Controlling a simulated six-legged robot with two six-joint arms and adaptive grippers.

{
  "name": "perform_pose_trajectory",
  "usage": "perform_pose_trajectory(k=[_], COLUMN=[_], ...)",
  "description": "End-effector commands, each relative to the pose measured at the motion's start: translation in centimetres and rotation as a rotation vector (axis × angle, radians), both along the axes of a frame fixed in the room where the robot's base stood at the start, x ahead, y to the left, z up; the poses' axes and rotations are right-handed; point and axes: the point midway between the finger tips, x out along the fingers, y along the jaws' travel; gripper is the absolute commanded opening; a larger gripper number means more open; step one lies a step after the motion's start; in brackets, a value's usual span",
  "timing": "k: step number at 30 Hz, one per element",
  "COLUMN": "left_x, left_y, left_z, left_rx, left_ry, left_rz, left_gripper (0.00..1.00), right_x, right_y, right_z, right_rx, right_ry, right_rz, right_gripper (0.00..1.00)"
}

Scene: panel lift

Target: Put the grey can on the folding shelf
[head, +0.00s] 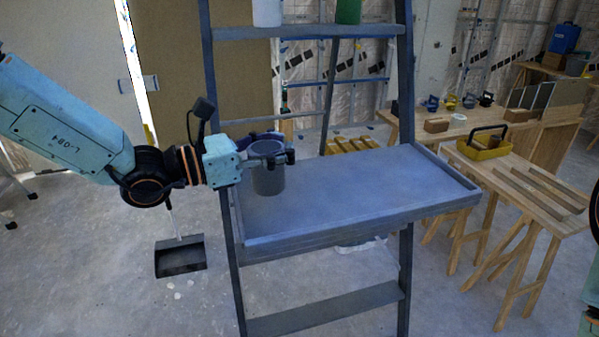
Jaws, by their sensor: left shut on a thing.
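The grey can (268,181) is upright at the left end of the folding shelf. My left gripper (275,152) is shut on the can near its top. The folding shelf (365,185) is a blue-grey tray with a low rim, level on a ladder-like frame. The can shows in front of the shelf's left part; I cannot tell whether its bottom touches the surface. My right gripper is not in view; only a bit of my right arm shows at the right edge.
An upper shelf (300,31) above holds a white can (266,12) and a green can (348,11). A yellow tool tray (484,146) stands on a wooden table at the right. A dustpan (180,257) is on the floor at left. The shelf's middle and right are clear.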

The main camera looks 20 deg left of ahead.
Motion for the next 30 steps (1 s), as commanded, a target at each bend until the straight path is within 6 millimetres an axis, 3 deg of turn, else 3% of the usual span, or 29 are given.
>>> perform_pose_trajectory(k=[12, 26, 27, 30], left_x=[0.2, 0.4, 0.3, 0.3], left_y=[-0.1, -0.2, -0.2, -0.2], left_z=[-4.8, -5.3, -5.3, -5.2], left_rx=[0.001, 0.001, 0.001, 0.001], left_ry=[0.001, -0.003, -0.001, -0.001], left_rz=[0.0, 0.0, 0.0, 0.0], left_gripper=[0.07, 0.07, 0.49, 0.58], right_x=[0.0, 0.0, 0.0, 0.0], right_y=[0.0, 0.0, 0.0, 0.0], right_z=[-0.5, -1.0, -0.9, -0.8], right_rx=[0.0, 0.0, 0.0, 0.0], right_ry=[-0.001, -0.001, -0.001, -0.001], right_rz=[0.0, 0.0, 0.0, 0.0], right_gripper=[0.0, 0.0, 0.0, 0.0])
